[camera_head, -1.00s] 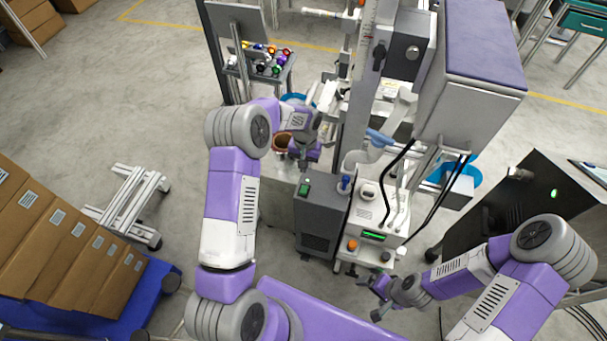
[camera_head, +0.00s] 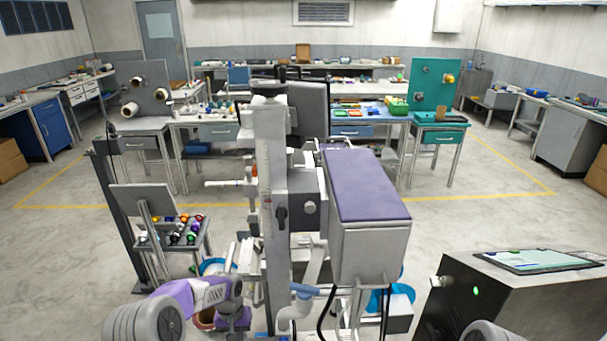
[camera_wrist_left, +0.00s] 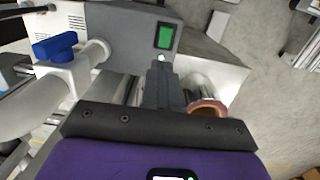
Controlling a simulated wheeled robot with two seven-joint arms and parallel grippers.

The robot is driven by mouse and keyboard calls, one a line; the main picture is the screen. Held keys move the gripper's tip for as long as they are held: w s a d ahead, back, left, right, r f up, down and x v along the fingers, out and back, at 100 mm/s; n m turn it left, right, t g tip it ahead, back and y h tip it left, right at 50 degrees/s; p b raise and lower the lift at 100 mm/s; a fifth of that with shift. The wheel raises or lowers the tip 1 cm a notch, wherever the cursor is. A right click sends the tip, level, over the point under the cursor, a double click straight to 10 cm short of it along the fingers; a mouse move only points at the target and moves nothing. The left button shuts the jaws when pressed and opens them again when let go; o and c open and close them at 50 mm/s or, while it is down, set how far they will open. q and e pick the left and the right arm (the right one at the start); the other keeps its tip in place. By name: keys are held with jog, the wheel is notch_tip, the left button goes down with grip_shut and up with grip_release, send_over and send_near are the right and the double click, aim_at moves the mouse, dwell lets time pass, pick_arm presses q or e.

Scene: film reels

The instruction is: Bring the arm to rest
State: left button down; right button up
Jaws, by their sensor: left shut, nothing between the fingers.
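In the head view my left arm enters at the lower left, and its purple wrist and gripper (camera_head: 234,318) are beside the tall machine, next to a brown round pot (camera_head: 205,320). In the left wrist view the dark fingers (camera_wrist_left: 160,82) are together and empty, in front of a grey box with a green switch (camera_wrist_left: 164,36). The brown pot's rim (camera_wrist_left: 208,108) is just right of the fingers there. Only a rounded grey part of my right arm shows at the lower right edge of the head view; its gripper is out of view.
A tall machine with a purple-topped box (camera_head: 360,185) stands in the centre. A rack of coloured knobs (camera_head: 178,230) is at its left. A black cabinet with a screen (camera_head: 515,295) is at right. Benches line the back. Floor at far left is open.

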pick_arm(q)
jog(key=s+d+f+h, duration=0.3)
jog(key=s+d+f, duration=0.7)
jog(key=s+f, duration=0.15)
jog(key=s+d+f+n+t, duration=0.1)
jog(key=s+d, duration=0.2)
jog(key=s, duration=1)
jog(key=shift+s+d+f+h, duration=0.15)
jog(key=shift+s+d+h, duration=0.15)
jog(key=shift+s+h, duration=0.1)
